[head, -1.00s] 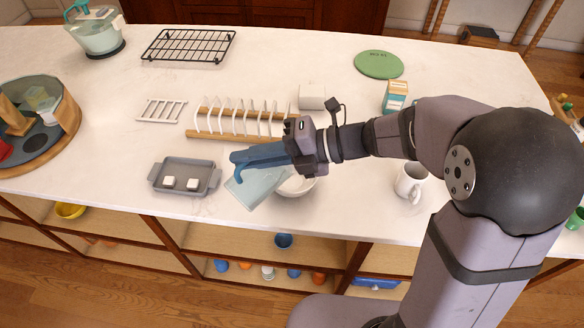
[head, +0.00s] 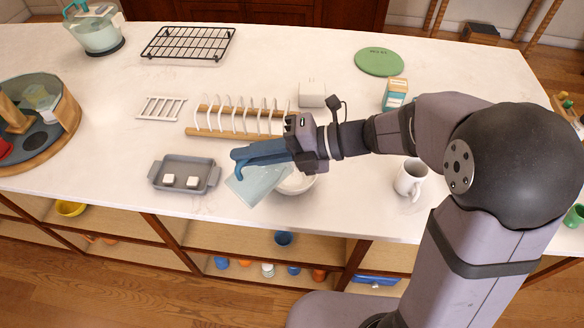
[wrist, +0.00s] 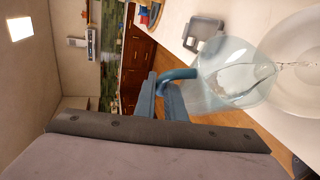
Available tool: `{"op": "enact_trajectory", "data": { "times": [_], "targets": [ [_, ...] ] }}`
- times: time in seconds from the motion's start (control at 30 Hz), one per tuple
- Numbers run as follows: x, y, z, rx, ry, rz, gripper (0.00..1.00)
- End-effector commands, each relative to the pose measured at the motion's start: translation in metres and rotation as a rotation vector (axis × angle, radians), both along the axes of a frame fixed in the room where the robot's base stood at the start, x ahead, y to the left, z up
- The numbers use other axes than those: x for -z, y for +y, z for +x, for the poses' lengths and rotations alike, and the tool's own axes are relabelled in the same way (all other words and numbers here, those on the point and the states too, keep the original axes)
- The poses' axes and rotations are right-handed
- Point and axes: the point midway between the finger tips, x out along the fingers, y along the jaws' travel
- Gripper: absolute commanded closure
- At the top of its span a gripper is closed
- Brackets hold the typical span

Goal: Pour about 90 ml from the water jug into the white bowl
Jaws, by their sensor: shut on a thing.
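The water jug (head: 254,186) is clear and pale blue. It is tipped well over, with its mouth towards the white bowl (head: 296,188). My gripper (head: 242,158) has blue fingers and is shut on the jug's blue handle (wrist: 182,74), holding the jug above the counter. In the wrist view, the jug (wrist: 235,75) holds some water, and a thin clear streak at its lip appears to run over the bowl (wrist: 300,45). The bowl stands on the counter, partly hidden by the jug and gripper. Its water level cannot be made out.
A grey tray (head: 212,178) with two white cubes lies left of the jug. A wooden rack (head: 205,133) stands behind it. A white mug (head: 409,179) is to the right, under my arm. The counter's front edge is close to the bowl.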

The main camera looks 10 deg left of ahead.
Motion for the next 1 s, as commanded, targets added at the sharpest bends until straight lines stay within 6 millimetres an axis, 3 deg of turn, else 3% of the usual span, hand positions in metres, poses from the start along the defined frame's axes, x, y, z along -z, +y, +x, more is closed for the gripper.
{"op": "enact_trajectory", "data": {
  "times": [0.03,0.1,0.3,1.0],
  "targets": [
    [0.011,0.008,-0.010,-0.009,-0.040,-0.022,1.00],
    [0.008,0.016,-0.021,-0.010,-0.106,-0.085,1.00],
    [0.034,0.026,-0.031,-0.003,-0.242,-0.198,1.00],
    [0.037,0.033,-0.039,-0.001,-0.357,-0.296,1.00]
  ]
}}
